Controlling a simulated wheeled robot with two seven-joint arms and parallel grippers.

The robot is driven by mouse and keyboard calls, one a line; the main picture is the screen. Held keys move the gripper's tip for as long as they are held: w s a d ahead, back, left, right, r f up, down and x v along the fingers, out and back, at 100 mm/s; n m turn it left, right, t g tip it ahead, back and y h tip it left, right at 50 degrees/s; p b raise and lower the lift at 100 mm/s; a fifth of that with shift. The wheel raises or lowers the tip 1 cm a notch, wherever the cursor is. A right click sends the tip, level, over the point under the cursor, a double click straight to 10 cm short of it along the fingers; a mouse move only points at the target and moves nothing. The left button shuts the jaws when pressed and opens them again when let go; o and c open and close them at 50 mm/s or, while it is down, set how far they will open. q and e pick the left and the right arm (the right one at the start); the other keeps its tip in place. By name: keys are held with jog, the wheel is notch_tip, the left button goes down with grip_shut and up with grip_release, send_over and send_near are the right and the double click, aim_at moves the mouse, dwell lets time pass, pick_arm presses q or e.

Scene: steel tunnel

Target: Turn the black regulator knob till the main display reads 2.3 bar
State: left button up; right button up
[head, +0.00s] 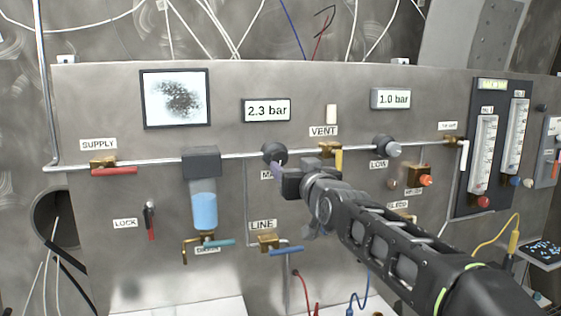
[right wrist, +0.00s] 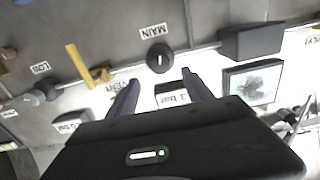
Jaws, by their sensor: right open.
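The black regulator knob (head: 272,152) sits on the pipe above the partly hidden "M..." label in the head view. In the right wrist view the knob (right wrist: 158,57), labelled MAIN, shows whole with a pale mark on its face. The main display (head: 266,110) above it reads 2.3 bar. My right gripper (head: 279,170) is just in front of and below the knob. In the right wrist view its purple fingers (right wrist: 161,76) are spread and empty, and the knob lies just beyond their tips, apart from them. My left gripper is not in view.
A second display (head: 391,98) reads 1.0 bar, above the LOW knob (head: 386,146). The yellow VENT valve handle (head: 338,160) stands close to the right of my gripper. A blue-bowled filter (head: 204,205) hangs to the left, and the LINE valve (head: 268,242) is below.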

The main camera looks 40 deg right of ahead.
aim_at(280, 158)
jog(key=p+x, duration=0.5)
jog(key=x, duration=0.2)
jog(key=shift+r, duration=0.15)
jog(key=shift+w+d, duration=0.1)
jog(key=shift+w, duration=0.25)
grip_shut()
dwell(0.4)
